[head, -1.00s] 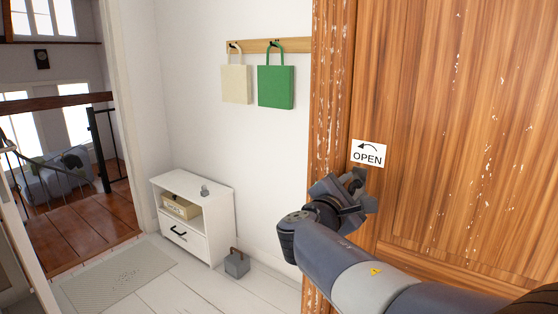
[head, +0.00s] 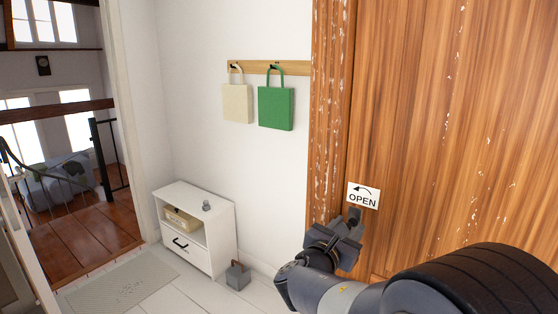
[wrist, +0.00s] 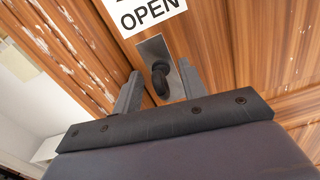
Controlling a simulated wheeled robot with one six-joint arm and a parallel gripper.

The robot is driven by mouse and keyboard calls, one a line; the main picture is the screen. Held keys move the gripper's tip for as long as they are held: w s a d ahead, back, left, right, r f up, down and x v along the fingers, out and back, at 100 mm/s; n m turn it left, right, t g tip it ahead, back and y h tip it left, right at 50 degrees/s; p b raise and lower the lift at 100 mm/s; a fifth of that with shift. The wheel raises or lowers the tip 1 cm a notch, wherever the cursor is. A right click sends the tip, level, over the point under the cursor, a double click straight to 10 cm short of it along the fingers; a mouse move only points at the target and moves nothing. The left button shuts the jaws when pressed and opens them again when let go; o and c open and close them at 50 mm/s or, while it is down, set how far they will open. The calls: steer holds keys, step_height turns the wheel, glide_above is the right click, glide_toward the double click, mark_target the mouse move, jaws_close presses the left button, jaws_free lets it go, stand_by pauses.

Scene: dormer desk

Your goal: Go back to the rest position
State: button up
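The wooden door (head: 450,130) fills the right side of the head view. A white sign reading OPEN, with a curved arrow, (head: 363,196) is on it. Just below the sign is a dark knob (wrist: 160,80) on a metal plate (wrist: 152,48), seen clearly in the wrist view. My gripper (head: 350,226) is at the knob. Its two fingers stand apart on either side of the knob, with gaps visible. I cannot tell how far they reach past it. The gripper holds nothing that I can see.
A white cabinet (head: 211,256) stands against the wall, with a grey weight-like block (head: 238,277) on the floor beside it. A cream bag (head: 237,104) and a green bag (head: 275,108) hang from a wooden rail (head: 250,67). A mat (head: 125,285) lies at the left opening.

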steer(key=shift+n+p, duration=0.6)
